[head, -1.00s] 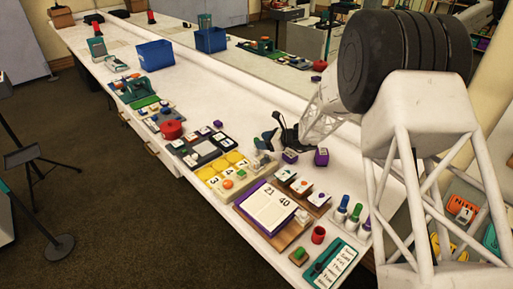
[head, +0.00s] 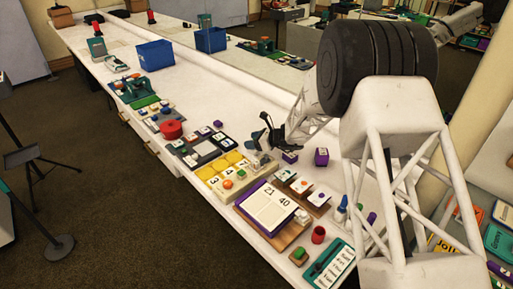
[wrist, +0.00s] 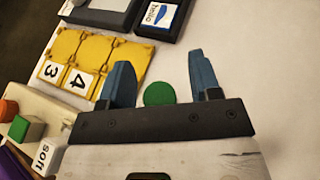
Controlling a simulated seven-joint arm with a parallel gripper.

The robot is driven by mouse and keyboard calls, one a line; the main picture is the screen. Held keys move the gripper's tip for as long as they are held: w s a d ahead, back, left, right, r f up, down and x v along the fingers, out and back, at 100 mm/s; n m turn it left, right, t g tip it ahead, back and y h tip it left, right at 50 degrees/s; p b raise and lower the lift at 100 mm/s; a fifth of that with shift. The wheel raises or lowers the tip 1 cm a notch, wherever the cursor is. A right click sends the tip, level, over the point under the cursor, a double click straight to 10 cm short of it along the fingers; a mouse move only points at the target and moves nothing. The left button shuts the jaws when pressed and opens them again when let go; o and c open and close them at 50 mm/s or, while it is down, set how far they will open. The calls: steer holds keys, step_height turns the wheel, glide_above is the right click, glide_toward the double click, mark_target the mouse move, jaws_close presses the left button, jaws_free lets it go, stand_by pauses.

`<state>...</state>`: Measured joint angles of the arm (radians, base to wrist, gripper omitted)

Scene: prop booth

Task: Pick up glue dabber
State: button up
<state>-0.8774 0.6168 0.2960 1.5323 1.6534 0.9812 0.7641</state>
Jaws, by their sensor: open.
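My gripper (head: 261,127) is open and empty over the middle of the white table. In the wrist view my gripper (wrist: 159,64) has its two blue-grey fingers apart, with a round green disc shape (wrist: 159,93) between their bases. I cannot tell whether that green shape is the top of the glue dabber. In the head view my gripper hides that spot. Slim bottles with coloured caps, a blue one (head: 342,206) and a purple one (head: 371,218), stand at the right, partly behind my arm; I cannot tell whether either is a dabber.
A yellow-tiled tray (head: 226,171) lies left of my gripper in the head view, with a dark panel (head: 203,151) beyond it. Purple blocks (head: 321,157) stand to its right. A purple-edged calendar board (head: 268,207) is nearer.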

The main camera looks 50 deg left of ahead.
steer(key=shift+c, duration=0.3)
steer(key=c, duration=0.9)
steer(key=shift+c, duration=0.2)
step_height(320, 180, up, 10)
stand_by(0.7)
